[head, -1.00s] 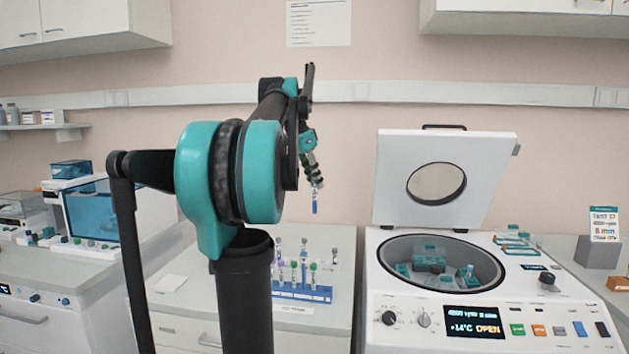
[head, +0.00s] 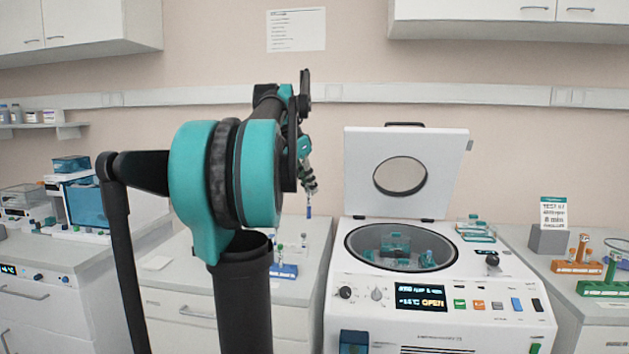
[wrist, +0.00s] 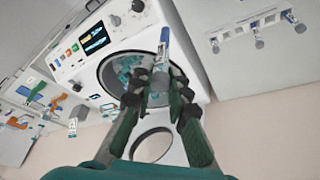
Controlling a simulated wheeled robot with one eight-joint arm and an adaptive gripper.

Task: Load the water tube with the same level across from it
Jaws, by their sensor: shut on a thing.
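My gripper (head: 308,186) is shut on a tube with blue liquid (head: 309,210), which hangs below the fingers, roughly upright. In the wrist view, my gripper (wrist: 150,85) has the tube (wrist: 164,45) at its fingertips. The centrifuge (head: 440,320) stands open to the right, its lid raised and its display reading OPEN. Its round bowl holds a rotor with teal parts (head: 396,246), which also show in the wrist view (wrist: 125,70). Which rotor places are filled, and the liquid levels, are too small to tell. The held tube is left of the bowl in the head view.
A blue tube rack (head: 284,271) with several tubes stands on the left bench, partly hidden by my arm. A sign (head: 553,213) and orange (head: 576,267) and green (head: 605,288) stands are on the right bench. The raised lid (head: 360,200) stands behind the bowl.

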